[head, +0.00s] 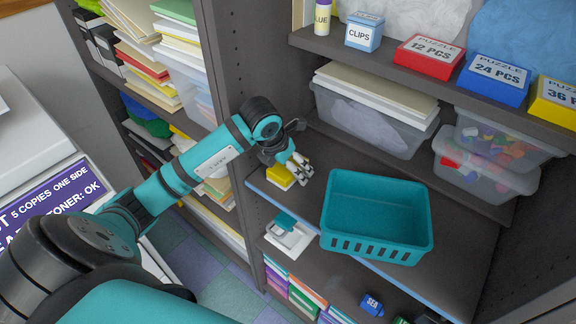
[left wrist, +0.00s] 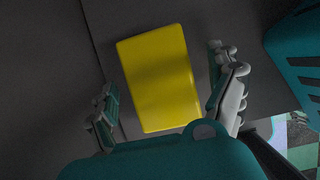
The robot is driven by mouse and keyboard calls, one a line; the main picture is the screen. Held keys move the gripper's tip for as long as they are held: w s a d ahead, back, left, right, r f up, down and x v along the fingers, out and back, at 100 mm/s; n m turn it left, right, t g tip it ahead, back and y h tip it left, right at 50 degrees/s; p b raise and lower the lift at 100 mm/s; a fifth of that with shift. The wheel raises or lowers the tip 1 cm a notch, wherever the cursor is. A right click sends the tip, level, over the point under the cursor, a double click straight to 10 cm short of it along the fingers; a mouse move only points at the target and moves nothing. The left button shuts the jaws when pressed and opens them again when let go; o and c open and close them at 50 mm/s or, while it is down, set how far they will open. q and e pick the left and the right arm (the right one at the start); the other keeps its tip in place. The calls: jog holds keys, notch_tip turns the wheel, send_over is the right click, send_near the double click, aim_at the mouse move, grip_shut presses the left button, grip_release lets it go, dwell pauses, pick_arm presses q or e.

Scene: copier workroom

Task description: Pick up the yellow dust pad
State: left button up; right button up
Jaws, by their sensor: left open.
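The yellow dust pad (head: 281,177) lies on the middle shelf, left of the teal basket, partly hidden by my left gripper in the head view. In the left wrist view it is a flat yellow rectangle (left wrist: 160,78), slightly tilted. My left gripper (head: 301,170) is open above the pad. In the left wrist view its two fingers stand on either side of the pad's lower part, with a gap on each side, and a teal part of my gripper covers the area below the pad. My right gripper is not in view.
The teal basket (head: 377,210) stands on the same shelf, right of the pad. A dark upright panel (head: 222,80) bounds the shelf on the left. A clear bin with papers (head: 372,118) sits behind. Puzzle boxes (head: 429,55) line the shelf above.

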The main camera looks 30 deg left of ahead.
pick_arm(q)
jog(key=shift+w+f, duration=0.1)
jog(key=shift+f, duration=0.1)
jog(key=shift+f+b, duration=0.25)
jog(key=shift+b, duration=0.15)
dwell(0.3)
jog(key=shift+c, duration=0.2)
jog(key=c, duration=1.2)
